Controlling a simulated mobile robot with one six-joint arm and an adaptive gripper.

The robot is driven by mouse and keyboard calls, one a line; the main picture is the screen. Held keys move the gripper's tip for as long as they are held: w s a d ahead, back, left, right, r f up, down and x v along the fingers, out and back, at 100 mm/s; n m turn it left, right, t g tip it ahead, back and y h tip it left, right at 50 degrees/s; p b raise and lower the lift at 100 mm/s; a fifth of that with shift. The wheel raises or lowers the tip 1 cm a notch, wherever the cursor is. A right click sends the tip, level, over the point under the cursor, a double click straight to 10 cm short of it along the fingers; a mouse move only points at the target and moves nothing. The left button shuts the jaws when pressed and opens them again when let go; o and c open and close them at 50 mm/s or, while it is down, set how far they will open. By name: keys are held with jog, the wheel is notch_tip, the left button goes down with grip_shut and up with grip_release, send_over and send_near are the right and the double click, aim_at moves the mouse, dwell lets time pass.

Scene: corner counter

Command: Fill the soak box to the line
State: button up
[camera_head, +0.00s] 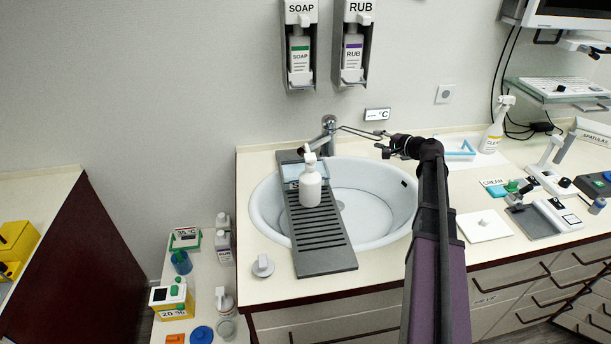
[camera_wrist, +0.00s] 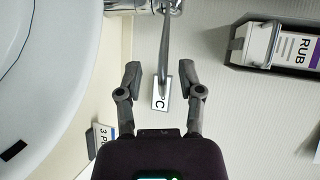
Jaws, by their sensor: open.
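The white round sink (camera_head: 375,178) is set in the corner counter. The chrome tap (camera_head: 329,132) stands at its back rim, its thin lever pointing right towards my gripper (camera_head: 382,141). My gripper is open; in the wrist view the lever (camera_wrist: 166,50) lies between the open fingertips (camera_wrist: 162,72), with no clear contact. A pale box with blue parts (camera_head: 291,172), perhaps the soak box, sits at the back of the grey slatted rack (camera_head: 325,240) across the sink's left side. A white pump bottle (camera_head: 310,182) partly hides it. Its fill line and any water cannot be made out.
Soap (camera_head: 300,55) and rub (camera_head: 353,55) dispensers hang on the wall above. A small °C sign (camera_head: 377,114) is behind the tap. A grey-white knob (camera_head: 263,266) is at the counter's front left. A spray bottle (camera_head: 495,127) and several tools stand right of the sink.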

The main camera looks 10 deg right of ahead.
jog(key=p+v, duration=0.1)
jog(key=v, duration=0.6)
jog(key=shift+s+p, duration=0.15)
jog(key=shift+p, duration=0.2)
dwell(0.5)
jog(key=s+a+f+n+g+h, duration=0.1)
jog(key=s+a+f+n+g, duration=0.2)
jog(key=a, duration=0.4)
jog(key=s+a+f+n+g+h, duration=0.1)
jog(key=s+a+f+n+g, duration=0.1)
jog(key=s+a+f, duration=0.3)
jog(key=s+a+f+n+g+h, duration=0.2)
jog(key=s+a+f+n+g, duration=0.1)
jog(key=s+a, duration=0.4)
jog(key=shift+s+a+f+n+g, duration=0.15)
jog(key=shift+a+f+g, duration=0.15)
jog(key=shift+a+g, duration=0.3)
jog(key=shift+s+a+f+n+g, duration=0.15)
jog(key=shift+a+f+g, duration=0.2)
jog(key=shift+a, duration=0.5)
jog(key=s+h, duration=0.1)
jog(key=s, duration=0.1)
jog(key=s+a+f+n+g+h, duration=0.1)
jog(key=s, duration=0.2)
jog(key=s+a+n+g+h, duration=0.1)
jog(key=s+h, duration=0.1)
jog(key=shift+s+f, duration=0.25)
jog(key=shift+s+n+g, duration=0.25)
jog(key=shift+s+n, duration=0.05)
